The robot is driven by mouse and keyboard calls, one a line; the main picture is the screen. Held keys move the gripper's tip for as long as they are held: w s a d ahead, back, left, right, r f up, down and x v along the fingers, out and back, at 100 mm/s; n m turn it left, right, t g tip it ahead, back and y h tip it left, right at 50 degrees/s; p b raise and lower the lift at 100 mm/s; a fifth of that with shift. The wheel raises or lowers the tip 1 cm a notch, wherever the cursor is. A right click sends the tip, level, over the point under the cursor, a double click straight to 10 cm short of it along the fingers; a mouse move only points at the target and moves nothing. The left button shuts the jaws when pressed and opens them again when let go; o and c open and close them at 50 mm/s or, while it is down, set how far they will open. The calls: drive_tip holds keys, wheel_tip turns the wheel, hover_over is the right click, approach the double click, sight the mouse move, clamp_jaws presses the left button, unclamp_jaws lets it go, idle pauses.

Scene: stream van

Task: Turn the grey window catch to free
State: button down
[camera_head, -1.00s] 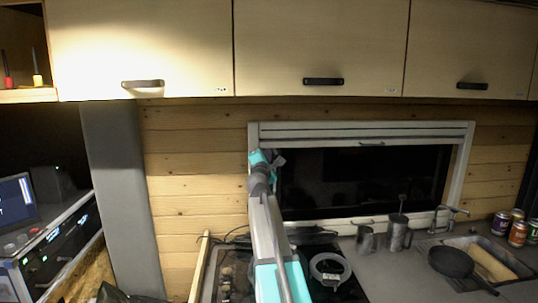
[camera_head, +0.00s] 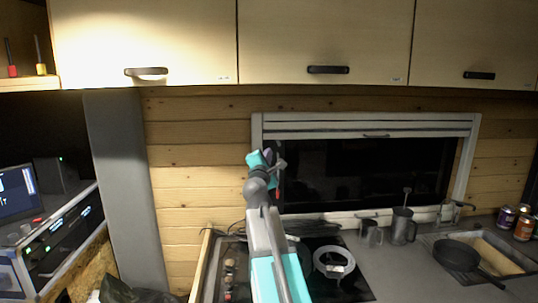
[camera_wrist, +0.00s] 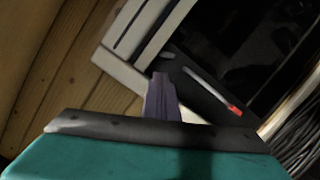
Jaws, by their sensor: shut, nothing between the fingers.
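The grey window catch shows in the wrist view as a slim pale lever (camera_wrist: 205,87) with a red tip, lying slantwise against the dark inner side of the window frame. In the head view the catch (camera_head: 279,181) is a small mark at the left edge of the window, partly behind my arm. My gripper (camera_wrist: 163,78) is shut and empty, its purple-grey fingers just beside the lever's upper end. I cannot tell whether they touch. In the head view my gripper (camera_head: 268,156) is at the window's upper left.
The window (camera_head: 365,172) has a pale frame and a rolled blind at its top. Cupboards (camera_head: 325,40) hang above. Below are a hob (camera_head: 345,287), metal mugs (camera_head: 403,228), a pan (camera_head: 457,254) in the sink and several cans (camera_head: 524,228) at right.

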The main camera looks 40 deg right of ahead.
drive_tip(key=shift+b+v, duration=0.35)
drive_tip(key=shift+v, duration=1.7)
